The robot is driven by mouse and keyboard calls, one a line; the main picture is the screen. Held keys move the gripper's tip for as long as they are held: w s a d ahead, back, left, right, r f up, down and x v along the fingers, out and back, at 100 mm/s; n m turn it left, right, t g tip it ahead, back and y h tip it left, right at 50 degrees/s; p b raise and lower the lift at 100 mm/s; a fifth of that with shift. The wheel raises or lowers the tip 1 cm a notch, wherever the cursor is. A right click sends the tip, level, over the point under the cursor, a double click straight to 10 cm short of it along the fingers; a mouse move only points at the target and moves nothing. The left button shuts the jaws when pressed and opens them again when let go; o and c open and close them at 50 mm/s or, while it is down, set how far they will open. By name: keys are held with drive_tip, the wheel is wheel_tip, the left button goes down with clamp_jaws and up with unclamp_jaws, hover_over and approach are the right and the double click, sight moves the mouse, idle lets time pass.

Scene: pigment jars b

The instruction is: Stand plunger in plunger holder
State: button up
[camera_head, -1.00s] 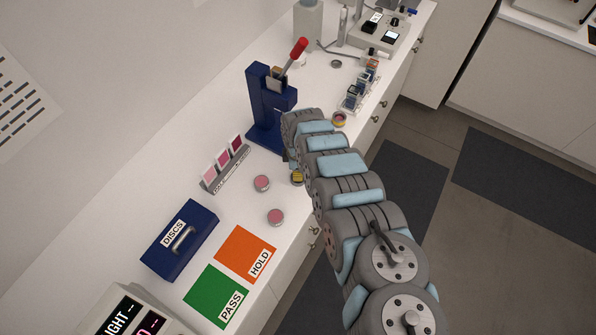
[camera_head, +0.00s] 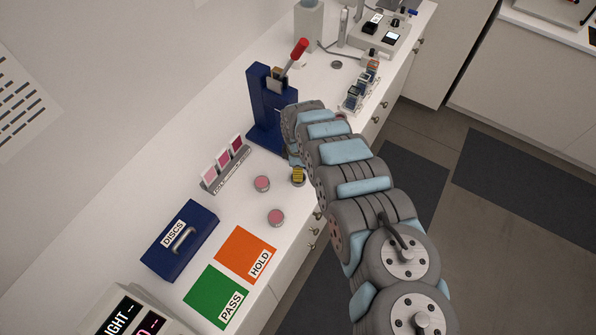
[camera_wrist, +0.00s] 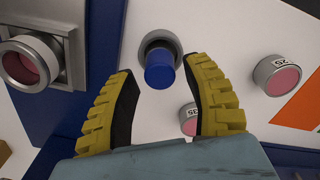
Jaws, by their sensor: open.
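The plunger shows in the wrist view as a blue cylinder (camera_wrist: 160,70). It stands in a round grey ring on the white counter, which looks like the plunger holder (camera_wrist: 172,39). My gripper (camera_wrist: 160,68) is open, with its yellow ribbed fingers on either side of the plunger. I see a gap between the plunger and each finger, so nothing looks gripped. In the head view my gripper (camera_head: 298,175) is over the counter in front of the blue press, mostly behind my arm. The plunger and holder cannot be made out there.
The blue press (camera_head: 270,105) with a red-tipped lever stands behind my gripper; a pink-filled jar (camera_wrist: 28,62) sits at it. Two pink jars (camera_head: 262,183) (camera_head: 275,217) stand close by. The orange HOLD card (camera_head: 243,252), green PASS card (camera_head: 214,297) and blue DISCS box (camera_head: 178,240) lie nearer.

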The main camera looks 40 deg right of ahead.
wheel_tip(320, 180, up, 10)
drive_tip(key=shift+f, duration=0.15)
idle(0.7)
